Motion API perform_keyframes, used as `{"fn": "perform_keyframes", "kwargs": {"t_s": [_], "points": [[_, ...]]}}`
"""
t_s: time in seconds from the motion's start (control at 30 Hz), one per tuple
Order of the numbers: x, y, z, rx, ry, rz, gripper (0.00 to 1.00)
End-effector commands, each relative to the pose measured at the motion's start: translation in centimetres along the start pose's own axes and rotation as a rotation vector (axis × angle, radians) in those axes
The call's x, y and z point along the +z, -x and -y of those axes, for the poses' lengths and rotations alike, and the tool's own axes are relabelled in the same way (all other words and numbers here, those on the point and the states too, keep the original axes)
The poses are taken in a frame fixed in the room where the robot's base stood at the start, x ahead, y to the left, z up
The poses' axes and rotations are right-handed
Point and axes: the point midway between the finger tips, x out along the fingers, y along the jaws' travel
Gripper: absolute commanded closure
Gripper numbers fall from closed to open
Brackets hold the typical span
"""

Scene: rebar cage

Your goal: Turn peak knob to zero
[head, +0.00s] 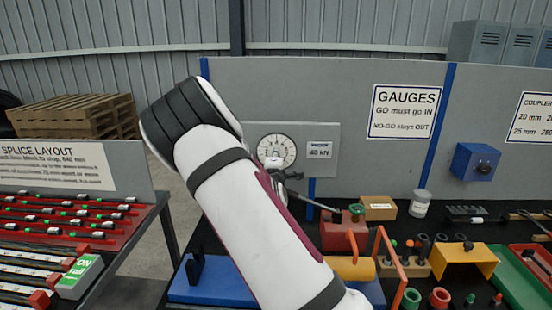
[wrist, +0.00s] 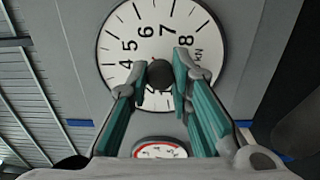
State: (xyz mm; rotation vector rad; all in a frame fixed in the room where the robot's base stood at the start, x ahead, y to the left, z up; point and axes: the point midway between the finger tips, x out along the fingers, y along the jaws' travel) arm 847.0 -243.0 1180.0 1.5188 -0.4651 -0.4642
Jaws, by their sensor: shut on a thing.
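The white round dial (head: 286,146) is on a grey panel, partly hidden by my arm in the head view. In the wrist view the dial face (wrist: 120,40) fills the upper middle, with black numbers and tick marks. The dark round peak knob (wrist: 160,74) stands out at the dial's centre. My gripper (wrist: 161,80) has its teal-padded fingers on either side of the knob, shut on it. In the head view my gripper (head: 275,168) is small and partly hidden at the dial's lower edge. I cannot make out where a pointer sits.
A kN label (head: 319,150) is right of the dial. A small white-and-red dial (wrist: 160,149) is below the fingers in the wrist view. A red block (head: 338,236) and an orange bar frame (head: 392,265) stand on the bench below. A blue box (head: 475,161) is on the wall.

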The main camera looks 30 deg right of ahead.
Motion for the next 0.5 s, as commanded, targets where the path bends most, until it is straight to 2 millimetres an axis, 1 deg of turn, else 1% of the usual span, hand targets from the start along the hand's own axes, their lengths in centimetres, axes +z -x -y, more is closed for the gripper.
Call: {"fn": "perform_keyframes", "kwargs": {"t_s": [0.03,0.47,0.5], "points": [[0.21,0.11,0.37,-0.009,0.009,0.004,1.00],[0.26,0.11,0.40,-0.009,0.018,0.005,1.00],[0.27,0.11,0.40,-0.009,0.018,0.005,0.76]]}}
